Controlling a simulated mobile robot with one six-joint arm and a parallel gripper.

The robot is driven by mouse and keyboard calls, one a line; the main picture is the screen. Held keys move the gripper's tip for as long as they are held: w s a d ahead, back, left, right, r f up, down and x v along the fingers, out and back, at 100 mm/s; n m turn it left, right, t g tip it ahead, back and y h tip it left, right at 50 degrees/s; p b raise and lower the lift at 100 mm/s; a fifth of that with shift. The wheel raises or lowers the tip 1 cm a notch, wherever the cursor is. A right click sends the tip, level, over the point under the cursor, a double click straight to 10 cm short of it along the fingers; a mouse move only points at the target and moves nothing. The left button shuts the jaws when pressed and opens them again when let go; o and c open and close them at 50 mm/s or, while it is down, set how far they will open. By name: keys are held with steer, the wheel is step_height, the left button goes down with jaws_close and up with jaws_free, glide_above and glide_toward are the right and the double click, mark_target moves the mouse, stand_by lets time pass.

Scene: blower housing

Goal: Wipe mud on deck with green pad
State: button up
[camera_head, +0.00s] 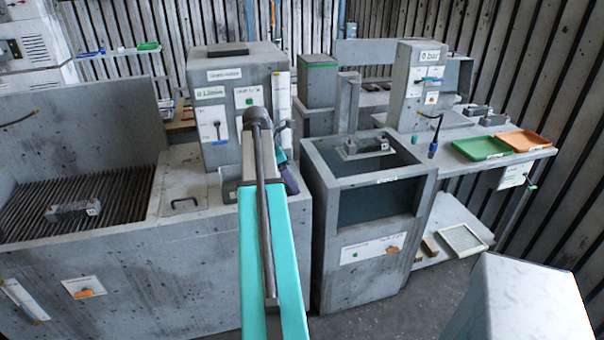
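My arm reaches forward from the bottom middle to the grey cabinet with gauge labels. My gripper (287,178) is beyond the arm's end, mostly hidden behind my own links. Its fingers cannot be made out, nor whether it holds anything. A small flat green piece (149,46), possibly the green pad, lies on the back left shelf. The pale grey deck (186,188) with a dark handle lies left of my gripper, beside a grated basin. No patch on it can be told clearly as mud.
A dark slatted grate (35,205) holds a metal block (73,209) at left. An open-topped grey tank (365,215) stands right of my arm, a metal part at its top. Green (481,147) and orange (524,140) trays sit on the right bench. A pale block (525,305) fills the lower right corner.

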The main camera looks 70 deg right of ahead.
steer(key=w+a+f+n, duration=0.1)
steer(key=w+a, duration=1)
steer(key=a, duration=0.9)
steer(key=w+a+f+b, duration=0.1)
steer(key=w+a+f, duration=0.1)
steer(key=w+a, duration=0.9)
steer(key=w+a+f+n+h+b, duration=0.1)
steer(key=w+a, duration=1)
steer(key=a, duration=2)
steer(key=shift+w+a+f+n+t, duration=0.15)
steer(key=shift+w+f+n+t, duration=0.1)
steer(key=shift+f+n+t, duration=0.05)
